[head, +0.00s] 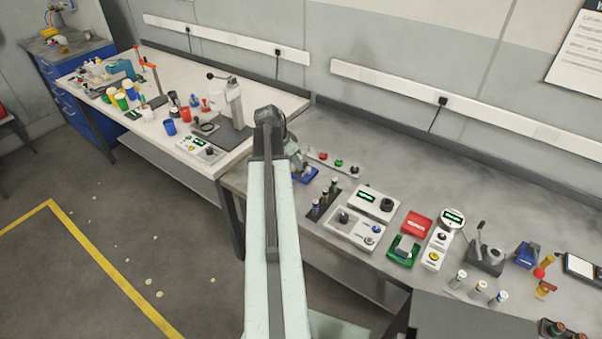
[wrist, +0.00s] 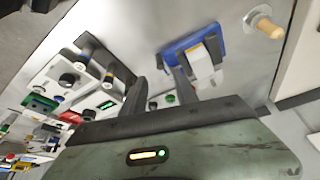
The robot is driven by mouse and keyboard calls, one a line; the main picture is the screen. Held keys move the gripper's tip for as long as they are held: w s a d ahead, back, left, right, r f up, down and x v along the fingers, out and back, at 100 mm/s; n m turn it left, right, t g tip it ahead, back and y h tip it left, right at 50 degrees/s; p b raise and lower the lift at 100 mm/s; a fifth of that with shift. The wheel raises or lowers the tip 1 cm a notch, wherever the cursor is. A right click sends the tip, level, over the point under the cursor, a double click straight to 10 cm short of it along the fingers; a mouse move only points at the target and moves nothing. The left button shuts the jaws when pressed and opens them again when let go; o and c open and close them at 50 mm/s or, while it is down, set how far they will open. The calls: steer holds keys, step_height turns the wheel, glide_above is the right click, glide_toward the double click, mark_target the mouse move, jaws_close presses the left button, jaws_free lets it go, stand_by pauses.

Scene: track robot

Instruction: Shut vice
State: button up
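A small blue fixture that looks like the vice (wrist: 183,46) stands on the grey bench, with a pale grey-white block (wrist: 204,66) at its middle. In the head view the blue fixture (head: 307,175) is partly hidden by my arm. I cannot tell how far apart its jaws are. My gripper (wrist: 160,76) has its two dark fingers apart with nothing between them. The right finger lies close to the block in the picture; I cannot tell whether they touch. In the head view my gripper is mostly hidden behind my arm.
A metal disc with a tan knob (wrist: 266,25) is beyond the fixture. Dark cylinders in a rack (head: 325,199), a grey control box (head: 356,229) and a red box (head: 416,224) stand to the right on the bench. A button strip (head: 335,164) lies behind. The bench's back is clear.

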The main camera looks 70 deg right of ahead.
mark_target(300, 173)
steer(key=b+x, duration=0.7)
steer(key=x, duration=0.1)
steer(key=shift+w+a, duration=0.1)
steer(key=shift+w, duration=0.1)
steer(key=shift+r, duration=0.1)
jaws_close()
steer(key=shift+s+r, duration=0.1)
